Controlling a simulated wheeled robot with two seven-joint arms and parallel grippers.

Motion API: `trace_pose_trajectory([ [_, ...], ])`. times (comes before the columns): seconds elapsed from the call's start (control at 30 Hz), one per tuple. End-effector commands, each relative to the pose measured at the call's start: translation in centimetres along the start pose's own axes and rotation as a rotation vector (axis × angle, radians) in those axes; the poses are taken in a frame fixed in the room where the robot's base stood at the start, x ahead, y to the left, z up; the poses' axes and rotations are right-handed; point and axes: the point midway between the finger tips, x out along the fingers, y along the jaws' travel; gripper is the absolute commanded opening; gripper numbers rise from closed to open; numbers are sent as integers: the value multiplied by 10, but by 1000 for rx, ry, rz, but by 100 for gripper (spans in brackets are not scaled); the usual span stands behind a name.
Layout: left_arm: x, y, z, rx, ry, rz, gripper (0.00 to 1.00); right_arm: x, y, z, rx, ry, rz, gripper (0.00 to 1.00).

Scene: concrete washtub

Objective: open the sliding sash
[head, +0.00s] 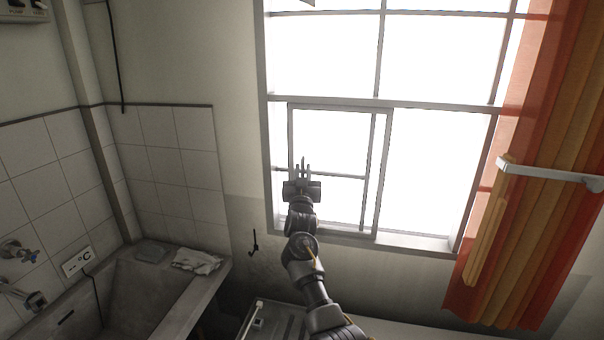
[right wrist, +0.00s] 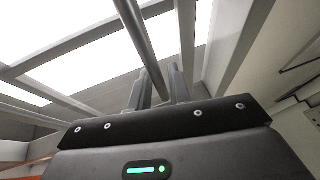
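The sliding sash (head: 382,165) is a grey-framed pane at the lower left of the bright window, with a horizontal bar across its middle. My right gripper (head: 302,168) is in front of the sash's left part, fingers pointing up in the head view. In the right wrist view its two fingers (right wrist: 161,88) are apart. A dark round rod (right wrist: 140,38) runs down to the gap between them; I cannot tell whether it touches either finger. A narrow gap shows beside the rod. My left gripper is out of view.
The window frame (head: 430,104) surrounds the sash. Orange curtains (head: 545,150) and a white bracket (head: 550,173) are at the right. A concrete washtub (head: 190,300) with a cloth (head: 196,260) on its rim is at the lower left.

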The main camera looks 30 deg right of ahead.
Motion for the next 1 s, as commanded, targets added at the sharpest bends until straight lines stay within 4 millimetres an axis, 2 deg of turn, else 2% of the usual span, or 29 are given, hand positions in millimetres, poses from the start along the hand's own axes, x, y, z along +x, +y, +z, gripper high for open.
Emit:
trace_pose_trajectory([
  [0.1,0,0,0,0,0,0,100,0,0,0,1,0,-1,32],
  [0.43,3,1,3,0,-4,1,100,-6,-1,1,1,1,-1,32],
  [0.57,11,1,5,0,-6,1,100,-26,-2,3,2,2,-3,32],
  [0.8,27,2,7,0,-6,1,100,-74,-1,4,2,1,-2,32],
  [1.0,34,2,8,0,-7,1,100,-100,-1,2,1,0,-1,32],
])
